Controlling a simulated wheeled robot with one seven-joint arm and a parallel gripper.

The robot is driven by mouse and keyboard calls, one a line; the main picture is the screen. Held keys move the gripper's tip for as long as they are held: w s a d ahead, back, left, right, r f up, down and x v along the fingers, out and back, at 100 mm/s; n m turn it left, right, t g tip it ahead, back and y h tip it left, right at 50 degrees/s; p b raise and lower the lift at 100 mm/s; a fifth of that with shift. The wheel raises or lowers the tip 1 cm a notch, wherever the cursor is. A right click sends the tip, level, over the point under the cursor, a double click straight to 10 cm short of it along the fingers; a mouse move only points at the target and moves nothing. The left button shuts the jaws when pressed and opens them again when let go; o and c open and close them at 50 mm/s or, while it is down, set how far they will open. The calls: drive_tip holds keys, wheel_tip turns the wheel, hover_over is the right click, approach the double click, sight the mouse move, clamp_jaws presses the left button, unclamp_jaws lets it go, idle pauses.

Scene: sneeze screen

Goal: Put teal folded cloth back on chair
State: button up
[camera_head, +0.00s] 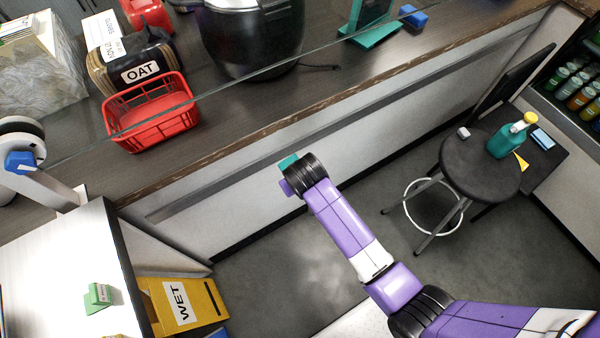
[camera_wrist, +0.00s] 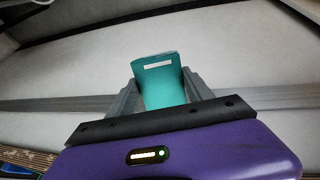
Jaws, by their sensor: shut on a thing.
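My gripper (camera_wrist: 163,88) is shut on the teal folded cloth (camera_wrist: 160,72), which stands up between the two grey fingers and carries a pale label strip. In the head view only a small teal edge of the cloth (camera_head: 288,161) shows past my gripper (camera_head: 288,174), in front of the white counter wall. The chair (camera_head: 466,168), a round dark stool with a light foot ring, stands apart at the right.
A dark counter with a glass screen crosses the top, holding a red basket (camera_head: 150,112) and a black pot (camera_head: 250,40). A yellow WET sign (camera_head: 190,302) stands lower left. A dark side table (camera_head: 545,165) adjoins the stool. Grey floor (camera_head: 300,270) is open between.

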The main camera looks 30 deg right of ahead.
drive_tip(key=s+a+r+m+g+y+p, duration=0.1)
drive_tip(key=s+a+r+g+y+p, duration=0.1)
drive_tip(key=s+r+g, duration=0.2)
wheel_tip(320, 180, up, 3)
drive_tip(key=shift+s+a+m+g, duration=0.3)
drive_tip(key=shift+s+a+m, duration=0.1)
drive_tip(key=shift+s, duration=0.25)
